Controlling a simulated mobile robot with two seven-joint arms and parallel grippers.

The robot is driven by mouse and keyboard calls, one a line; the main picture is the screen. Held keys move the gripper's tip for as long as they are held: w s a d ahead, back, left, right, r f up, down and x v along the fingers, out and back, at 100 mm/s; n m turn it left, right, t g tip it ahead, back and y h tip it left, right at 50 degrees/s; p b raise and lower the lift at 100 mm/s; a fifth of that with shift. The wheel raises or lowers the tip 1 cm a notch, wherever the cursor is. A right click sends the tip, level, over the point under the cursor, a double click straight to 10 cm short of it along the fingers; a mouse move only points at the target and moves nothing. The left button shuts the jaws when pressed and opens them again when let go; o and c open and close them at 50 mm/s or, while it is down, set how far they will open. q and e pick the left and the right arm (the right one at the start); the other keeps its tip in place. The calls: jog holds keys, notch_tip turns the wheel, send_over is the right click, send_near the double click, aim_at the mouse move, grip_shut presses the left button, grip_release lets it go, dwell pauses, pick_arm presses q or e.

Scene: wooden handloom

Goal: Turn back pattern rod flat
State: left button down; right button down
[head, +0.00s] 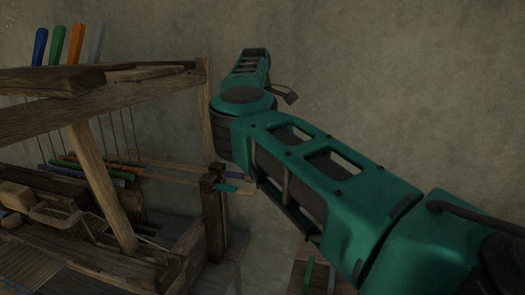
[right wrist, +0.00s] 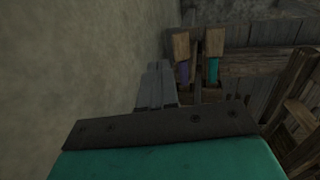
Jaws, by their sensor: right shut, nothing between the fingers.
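The wooden loom (head: 135,102) fills the left of the head view. Long thin rods run from its side to a dark post (head: 212,215) at its right end. One has a teal handle (head: 232,188) with a pale wooden end. In the right wrist view, a teal handle (right wrist: 213,70) and a purple handle (right wrist: 183,73) lie side by side, each with a wooden block end. I cannot tell which is the pattern rod. My right gripper (right wrist: 155,85) is shut and empty, left of these handles and apart from them. My left gripper is out of view.
Blue, green, orange and grey handles (head: 58,45) stand up from the loom's top. Several coloured rod ends (head: 90,168) lie inside the frame. A plain wall (head: 400,70) rises behind. My right arm crosses the head view and hides part of the space beside the loom.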

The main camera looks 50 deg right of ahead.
jog(key=s+a+r+t+h+b, duration=0.1)
jog(key=s+a+r+h+b, duration=0.2)
jog(key=a, duration=0.4)
jog(key=x, duration=1.3)
jog(key=shift+w+a+f+b, duration=0.2)
jog(key=shift+w+a+b, duration=0.1)
jog(key=shift+w, duration=0.1)
jog(key=shift+w+d+f+t, duration=0.15)
jog(key=shift+d+f+t, duration=0.15)
jog(key=shift+f, duration=0.15)
